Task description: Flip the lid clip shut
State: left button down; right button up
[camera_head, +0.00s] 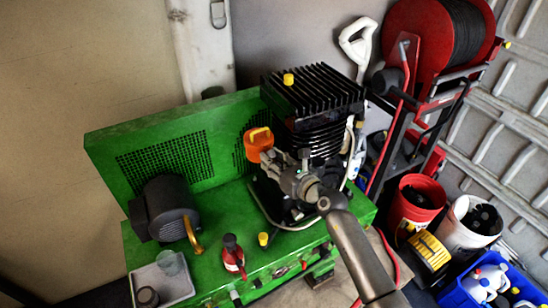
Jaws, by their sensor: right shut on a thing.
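My right gripper (275,158) reaches in from the lower right over the green machine (215,270). It is shut on an orange container (255,153), at that container's lower right side. A yellow clip-like part (260,133) sits on top of the orange container. At this size I cannot tell whether it stands up or lies flat. The gripper and wrist hide the container's lower right part and some of the machine behind it. My left gripper is not in view.
A black finned engine block (313,95) stands close behind the gripper. A dark motor (170,208), a red bottle (233,257) and a grey tray (180,287) stand on the machine's left part. A red hose reel (405,40) and buckets (418,187) are at right.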

jog(key=shift+a+g, duration=0.25)
jog(key=shift+g, duration=0.15)
dwell(0.3)
jog(key=o, duration=0.8)
jog(key=v, duration=1.2)
jog(key=shift+a, duration=0.2)
jog(key=shift+s+r, duration=0.1)
